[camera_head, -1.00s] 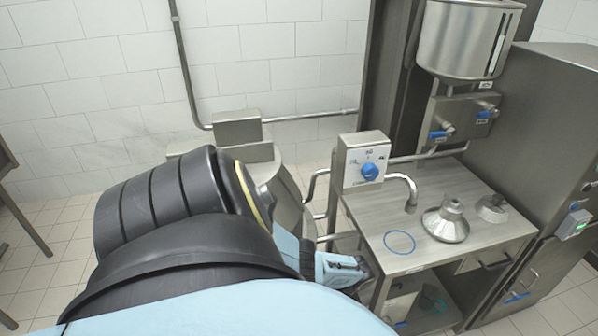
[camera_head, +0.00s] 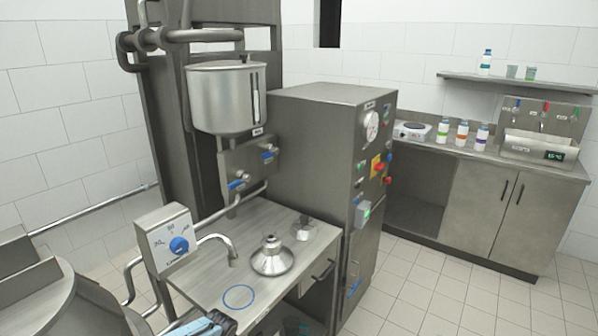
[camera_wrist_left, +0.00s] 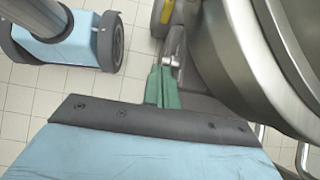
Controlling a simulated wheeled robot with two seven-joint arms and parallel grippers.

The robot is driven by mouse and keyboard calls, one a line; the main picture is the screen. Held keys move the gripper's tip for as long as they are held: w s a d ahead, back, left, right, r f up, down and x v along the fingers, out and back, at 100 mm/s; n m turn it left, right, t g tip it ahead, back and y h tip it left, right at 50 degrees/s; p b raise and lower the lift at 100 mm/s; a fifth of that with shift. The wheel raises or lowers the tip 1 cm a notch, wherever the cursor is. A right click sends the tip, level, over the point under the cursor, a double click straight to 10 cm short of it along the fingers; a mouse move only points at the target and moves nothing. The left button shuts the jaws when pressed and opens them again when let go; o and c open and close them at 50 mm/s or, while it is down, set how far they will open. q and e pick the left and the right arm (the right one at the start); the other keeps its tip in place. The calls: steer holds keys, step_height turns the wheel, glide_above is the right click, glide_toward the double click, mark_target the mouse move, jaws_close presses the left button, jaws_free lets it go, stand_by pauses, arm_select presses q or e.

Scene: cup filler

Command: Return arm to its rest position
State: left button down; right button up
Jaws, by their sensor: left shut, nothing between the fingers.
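In the left wrist view my left gripper (camera_wrist_left: 162,86) points ahead with its green fingers shut and nothing between them. It is over the tiled floor, close beside a large round steel vessel (camera_wrist_left: 275,50). In the head view only a light blue and black part of my left arm shows at the bottom edge, in front of the steel worktable (camera_head: 205,278). The fingers are not visible there. My right gripper is in neither view.
A steel funnel (camera_head: 272,257) and a blue ring (camera_head: 239,297) are on the worktable, by a control box with a blue knob (camera_head: 179,244). A hopper (camera_head: 226,98) hangs above. A tall steel cabinet (camera_head: 322,150) stands right. Free floor (camera_head: 440,285) lies beyond.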

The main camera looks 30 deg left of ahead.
arm_select(q)
steer(key=s+d+f+t+y+b, duration=0.1)
steer(key=s+d+f, duration=0.15)
steer(key=f, duration=0.45)
steer(key=s+d+f+t+b, duration=0.1)
steer(key=s+d+f+b, duration=0.1)
steer(key=s+f, duration=0.3)
steer(key=s+d+f+m+t+h+b, duration=0.1)
steer(key=s+d+f+t+b, duration=0.4)
steer(key=s+d+f, duration=0.9)
step_height(320, 180, down, 2)
steer(key=shift+s+d+f+t+h, duration=0.3)
steer(key=shift+d+t, duration=0.25)
steer(key=shift+t, duration=0.45)
